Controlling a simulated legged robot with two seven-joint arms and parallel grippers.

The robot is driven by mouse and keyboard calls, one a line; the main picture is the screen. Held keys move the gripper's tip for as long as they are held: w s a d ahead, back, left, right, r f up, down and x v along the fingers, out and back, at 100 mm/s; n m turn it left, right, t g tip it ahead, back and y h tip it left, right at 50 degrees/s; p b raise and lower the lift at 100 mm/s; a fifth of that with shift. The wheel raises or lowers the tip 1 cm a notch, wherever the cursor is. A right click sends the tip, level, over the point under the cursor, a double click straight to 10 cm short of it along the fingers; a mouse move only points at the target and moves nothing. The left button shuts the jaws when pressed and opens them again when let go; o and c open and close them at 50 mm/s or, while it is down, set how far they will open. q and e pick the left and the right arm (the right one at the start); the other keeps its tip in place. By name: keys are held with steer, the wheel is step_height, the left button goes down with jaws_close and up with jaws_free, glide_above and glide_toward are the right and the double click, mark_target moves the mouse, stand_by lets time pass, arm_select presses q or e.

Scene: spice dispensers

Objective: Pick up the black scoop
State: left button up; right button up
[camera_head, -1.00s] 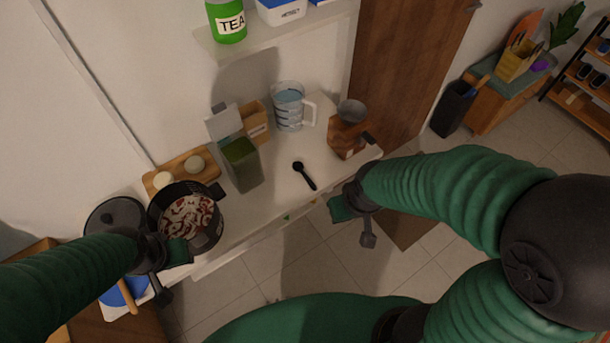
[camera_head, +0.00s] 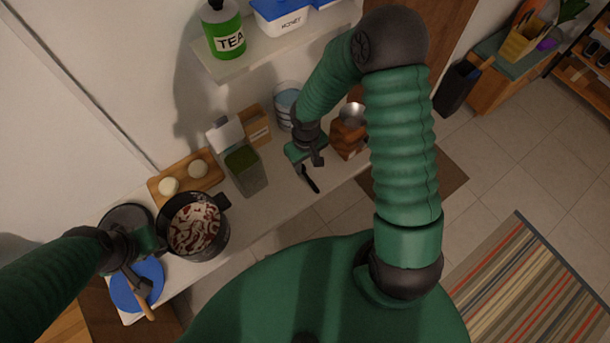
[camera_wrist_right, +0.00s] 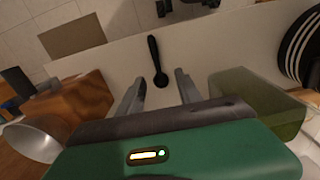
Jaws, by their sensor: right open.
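The black scoop (camera_head: 309,179) lies on the white counter. In the head view its handle shows below my right gripper (camera_head: 309,161), which hides the rest. In the right wrist view the whole scoop (camera_wrist_right: 156,61) shows, ahead of the two finger tips and roughly between their lines. My right gripper (camera_wrist_right: 159,82) is open and empty, apart from the scoop. My left gripper (camera_head: 146,262) is over the left end of the counter, near the pot and blue plate; I cannot tell whether its jaws are open.
A clear green-filled container (camera_head: 245,170) stands left of the right gripper. A black pot (camera_head: 199,226) stands further left. A shelf (camera_head: 237,66) with a tea canister hangs above.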

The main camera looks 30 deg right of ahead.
mark_target(309, 177)
steer(key=f, duration=0.1)
steer(key=w+f, duration=0.1)
steer(key=f, duration=0.3)
steer(key=shift+w+f, duration=0.1)
steer(key=shift+w, duration=0.3)
steer(key=f, duration=0.1)
steer(key=d+f, duration=0.1)
steer(key=f, duration=0.1)
steer(key=s+d+f+p, duration=0.1)
steer(key=shift+f, duration=0.15)
steer(key=shift+s+f, duration=0.25)
steer(key=shift+f, duration=0.05)
steer(key=shift+a, duration=0.45)
steer(key=shift+w+a, duration=0.25)
steer(key=shift+a, duration=0.3)
steer(key=c, duration=0.3)
steer(key=shift+a+r, duration=0.1)
steer(key=c, duration=0.3)
steer(key=shift+c, duration=1.2)
steer(key=shift+s+d, duration=0.1)
steer(key=shift+d, duration=0.25)
jaws_close()
steer(key=shift+s+d, duration=0.1)
steer(key=shift+d, duration=0.4)
arm_select(q)
steer(key=shift+w+d+r, duration=0.35)
steer(key=shift+w+d, duration=0.2)
steer(key=shift+w, duration=0.25)
arm_select(e)
steer(key=shift+a, duration=0.1)
